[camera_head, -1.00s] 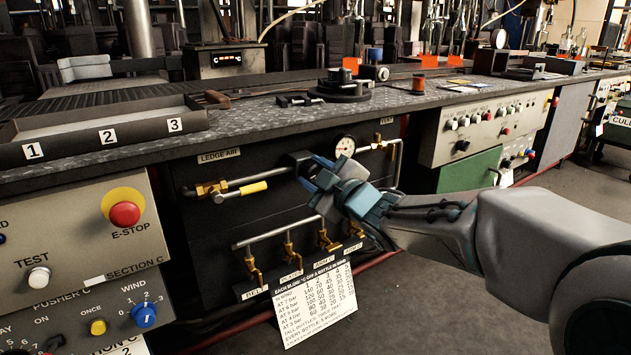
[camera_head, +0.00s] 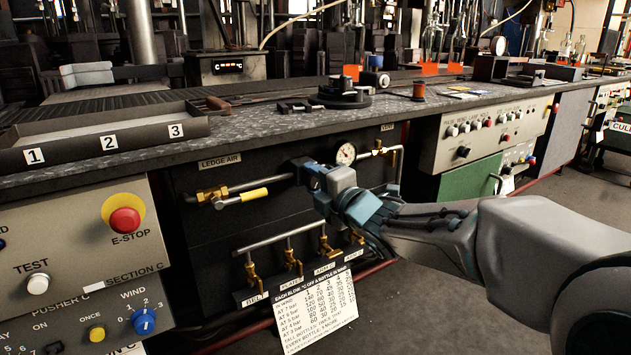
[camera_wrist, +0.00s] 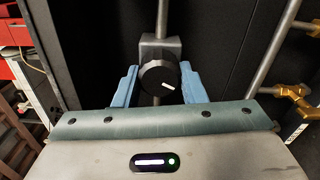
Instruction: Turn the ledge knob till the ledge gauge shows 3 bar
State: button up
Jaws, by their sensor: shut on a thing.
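The ledge knob (camera_wrist: 157,78) is a round black knob with a white pointer mark, on a grey block on the pipe in the wrist view. The mark points to the right and slightly down. My gripper (camera_wrist: 158,86) has its blue fingers on either side of the knob, shut on it.
A yellow-handled valve (camera_head: 254,195) lies on the LEDGE AIR pipe to the left. Several brass taps (camera_head: 290,262) and a printed card (camera_head: 315,308) are below. The E-STOP button (camera_head: 125,220) is far left. The ledge top (camera_head: 250,128) runs above the gripper.

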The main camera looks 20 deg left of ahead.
jog(key=shift+f+n, duration=0.1)
jog(key=shift+n, duration=0.4)
jog(key=o, duration=1)
jog(key=shift+s+d, duration=0.3)
jog(key=shift+d, duration=0.1)
jog(key=p+v, duration=0.3)
jog(key=v, duration=1)
jog(key=shift+p, duration=0.3)
